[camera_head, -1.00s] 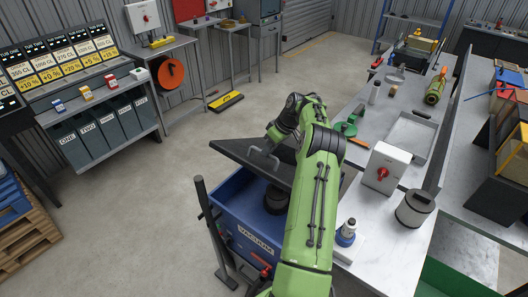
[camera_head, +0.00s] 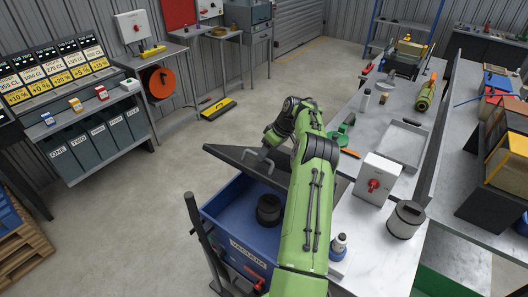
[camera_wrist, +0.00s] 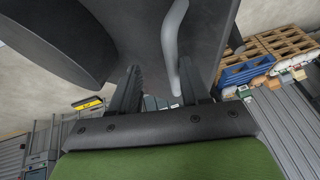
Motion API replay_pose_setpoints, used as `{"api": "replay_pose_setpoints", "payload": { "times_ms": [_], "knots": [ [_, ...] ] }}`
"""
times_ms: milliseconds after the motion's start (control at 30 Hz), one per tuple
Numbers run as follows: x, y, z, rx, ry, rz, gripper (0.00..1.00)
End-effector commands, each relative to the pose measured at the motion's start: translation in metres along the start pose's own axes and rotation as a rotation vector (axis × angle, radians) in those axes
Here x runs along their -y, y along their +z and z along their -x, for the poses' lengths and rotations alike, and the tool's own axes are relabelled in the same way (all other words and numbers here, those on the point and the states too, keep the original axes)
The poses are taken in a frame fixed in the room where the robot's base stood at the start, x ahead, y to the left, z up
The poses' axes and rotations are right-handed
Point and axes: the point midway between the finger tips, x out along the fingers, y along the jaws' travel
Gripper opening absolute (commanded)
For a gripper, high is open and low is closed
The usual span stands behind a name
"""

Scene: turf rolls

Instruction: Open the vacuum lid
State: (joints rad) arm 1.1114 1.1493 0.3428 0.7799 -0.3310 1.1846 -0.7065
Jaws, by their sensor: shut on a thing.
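The vacuum is a blue box (camera_head: 222,205) labelled VACUUM, low beside the workbench. Its dark grey lid (camera_head: 228,153) is raised and tilted, so part of the inside shows, with a black round part (camera_head: 268,210) in it. The lid also fills the top of the wrist view (camera_wrist: 135,30). A light grey bar handle (camera_head: 262,157) is on the lid; in the wrist view the handle (camera_wrist: 170,45) runs down between the fingers. My gripper (camera_wrist: 160,88) is shut on this handle. In the head view, my green arm hides part of the lid and box.
A workbench at right holds a white switch box (camera_head: 378,180) with a red knob, a grey canister (camera_head: 406,220) and a blue-and-white bottle (camera_head: 339,246). A dark post (camera_head: 200,232) stands at the box's left. Floor to the left is clear up to the bins and pallet (camera_head: 20,240).

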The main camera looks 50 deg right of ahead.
Motion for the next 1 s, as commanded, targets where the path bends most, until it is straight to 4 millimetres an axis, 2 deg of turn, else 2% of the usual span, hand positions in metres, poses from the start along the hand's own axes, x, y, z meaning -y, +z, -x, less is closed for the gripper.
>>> {"api": "replay_pose_setpoints", "payload": {
  "times_ms": [867, 1000],
  "knots": [
    [-0.0003, -0.0017, 0.0011, -0.003, 0.005, -0.002, 0.4],
    [-0.0005, -0.0021, 0.008, -0.005, 0.006, -0.001, 0.4]
  ]
}}
